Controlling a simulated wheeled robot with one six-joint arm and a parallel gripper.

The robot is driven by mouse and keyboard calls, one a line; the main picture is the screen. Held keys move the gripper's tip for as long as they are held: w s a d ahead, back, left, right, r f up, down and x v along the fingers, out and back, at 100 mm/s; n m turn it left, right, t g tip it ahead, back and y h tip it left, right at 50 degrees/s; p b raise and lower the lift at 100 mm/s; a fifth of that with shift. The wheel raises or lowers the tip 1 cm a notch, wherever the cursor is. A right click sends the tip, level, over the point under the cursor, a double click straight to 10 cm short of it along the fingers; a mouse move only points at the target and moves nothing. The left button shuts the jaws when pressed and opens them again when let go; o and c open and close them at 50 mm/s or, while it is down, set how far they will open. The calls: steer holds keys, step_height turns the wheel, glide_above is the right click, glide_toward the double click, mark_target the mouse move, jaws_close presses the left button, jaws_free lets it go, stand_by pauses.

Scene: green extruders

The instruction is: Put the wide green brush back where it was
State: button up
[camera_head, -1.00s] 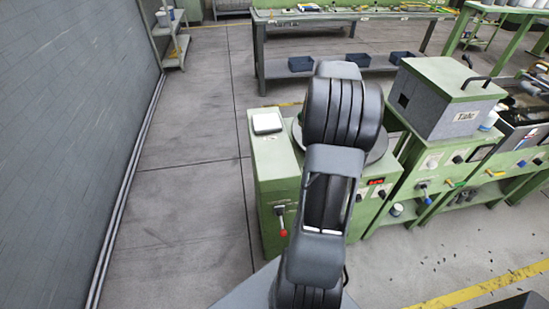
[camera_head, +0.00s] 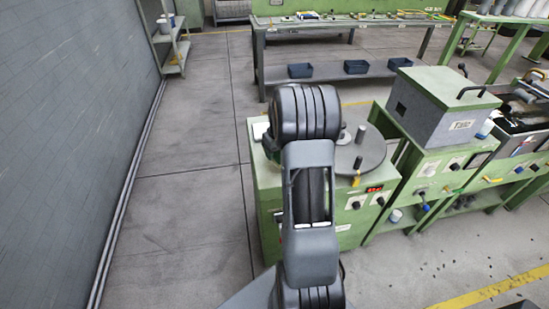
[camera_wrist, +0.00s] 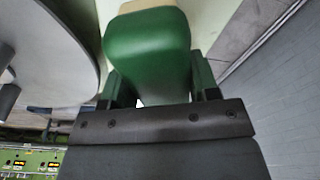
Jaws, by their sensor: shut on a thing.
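The wide green brush (camera_wrist: 148,48) fills the upper middle of the wrist view, a rounded green body with a pale beige part at its far end. My gripper (camera_wrist: 158,88) is shut on it, one finger on each side. In the head view my arm covers most of the gripper and brush. They are over the left part of a green machine cabinet (camera_head: 268,190), left of a round grey plate (camera_head: 375,157). I cannot tell whether the brush touches the top.
The round plate carries an upright dark post (camera_head: 361,133) and a small yellow-tipped piece (camera_head: 357,176). A white item (camera_head: 260,130) shows partly left of my arm. A grey box with a green lid (camera_head: 440,105) stands to the right. Open floor lies left, up to a wall.

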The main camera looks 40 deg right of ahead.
steer(key=shift+w+a+f, duration=0.1)
steer(key=shift+f, duration=0.8)
steer(key=shift+w+a+f, duration=0.1)
steer(key=shift+f, duration=0.8)
steer(key=o, duration=0.9)
steer(key=shift+f, duration=0.1)
steer(key=r, duration=0.4)
steer(key=s+r, duration=0.1)
steer(key=r, duration=0.6)
steer(key=shift+s+a+r, duration=0.1)
steer(key=shift+s+r, duration=0.15)
steer(key=shift+r, duration=0.1)
steer(key=s+a+r+t, duration=0.1)
steer(key=s+a+r, duration=0.15)
steer(key=a, duration=0.35)
steer(key=s+a+r, duration=0.2)
steer(key=a+r, duration=0.1)
steer(key=a, duration=0.3)
steer(key=s+a+t, duration=0.1)
steer(key=s+a, duration=1)
steer(key=shift+s+a+n, duration=0.25)
steer(key=shift+s+n, duration=0.05)
steer(key=shift+s, duration=0.05)
